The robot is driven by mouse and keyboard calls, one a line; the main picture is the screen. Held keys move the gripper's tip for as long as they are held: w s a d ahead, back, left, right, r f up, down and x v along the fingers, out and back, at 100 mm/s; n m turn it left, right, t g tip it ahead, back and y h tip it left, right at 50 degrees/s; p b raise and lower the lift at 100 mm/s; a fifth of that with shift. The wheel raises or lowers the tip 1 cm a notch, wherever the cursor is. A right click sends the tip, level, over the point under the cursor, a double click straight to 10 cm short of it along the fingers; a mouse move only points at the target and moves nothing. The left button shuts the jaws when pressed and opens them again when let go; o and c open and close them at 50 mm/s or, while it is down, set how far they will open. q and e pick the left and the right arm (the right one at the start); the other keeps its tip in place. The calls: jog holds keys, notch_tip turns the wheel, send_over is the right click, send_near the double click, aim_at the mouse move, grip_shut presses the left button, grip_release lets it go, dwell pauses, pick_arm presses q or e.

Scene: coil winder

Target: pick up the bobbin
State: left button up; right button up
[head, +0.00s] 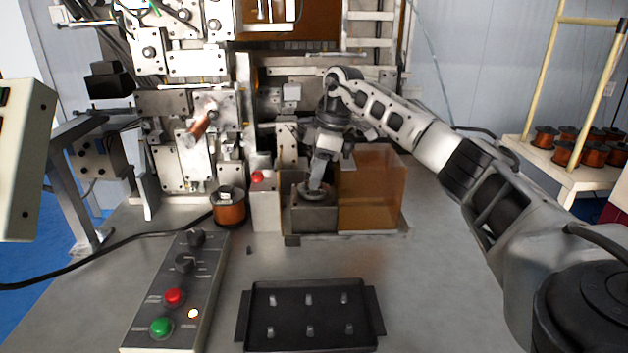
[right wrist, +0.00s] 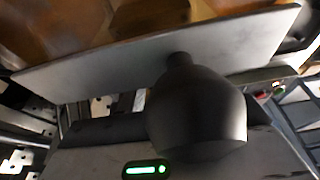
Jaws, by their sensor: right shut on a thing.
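My right gripper (head: 317,187) points down over the grey metal block (head: 314,218) right of the machine's middle. Its fingers are shut at a dark round-rimmed piece (head: 302,195) at the block's top, which looks like a bobbin's flange. The rest of that bobbin is hidden by the block and fingers. In the right wrist view, a brown rounded thing (right wrist: 150,14) shows only in part behind a broad grey plate. Another bobbin (head: 230,208), copper-wound with dark rims, stands upright on the table to the left, apart from my gripper. My left gripper is out of view.
A translucent amber box (head: 371,190) stands just right of the block. A red button (head: 257,177) is at its left. A black tray with pegs (head: 312,314) and a control panel (head: 180,290) are in front. Several bobbins sit on the right-hand rack (head: 568,176).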

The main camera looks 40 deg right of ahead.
jog(key=shift+r, duration=0.1)
jog(key=shift+r, duration=0.55)
pick_arm(q)
jog(key=b, duration=0.1)
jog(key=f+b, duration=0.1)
jog(key=b, duration=0.1)
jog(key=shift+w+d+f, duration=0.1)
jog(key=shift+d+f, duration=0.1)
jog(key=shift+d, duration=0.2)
pick_arm(e)
jog(key=s+a+r, duration=0.8)
jog(key=a+r, duration=0.3)
jog(key=shift+a+r, duration=0.2)
jog(key=shift+r, duration=0.2)
